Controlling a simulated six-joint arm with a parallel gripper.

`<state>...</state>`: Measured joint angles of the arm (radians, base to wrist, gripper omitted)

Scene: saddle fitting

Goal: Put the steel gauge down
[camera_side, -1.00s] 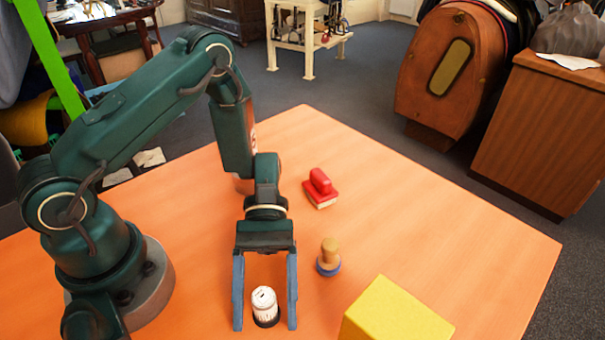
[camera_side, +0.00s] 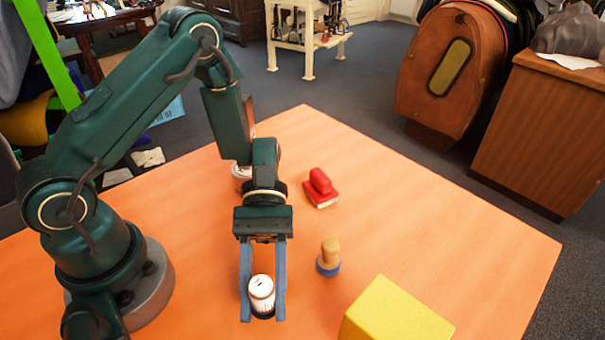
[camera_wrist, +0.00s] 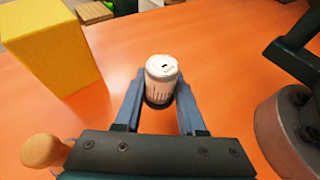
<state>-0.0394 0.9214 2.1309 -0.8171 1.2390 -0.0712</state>
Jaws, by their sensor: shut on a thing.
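The steel gauge (camera_side: 261,293) is a short pale cylinder with dark scale marks and a dark bottom edge. It stands upright between the blue-grey fingers of my gripper (camera_side: 262,309), which is shut on it. The wrist view shows the gauge (camera_wrist: 161,78) between the fingertips of my gripper (camera_wrist: 160,92), with its round top facing up. Its underside is hidden, and I cannot tell whether it touches the orange table (camera_side: 420,215) or hangs just above it.
A yellow block (camera_side: 395,312) stands to the right. A wooden-handled stamp with a blue base (camera_side: 329,258) is nearer my gripper. A red block-shaped thing (camera_side: 321,188) lies farther back. A pale round thing (camera_side: 241,172) is partly hidden behind my arm. The table's right side is clear.

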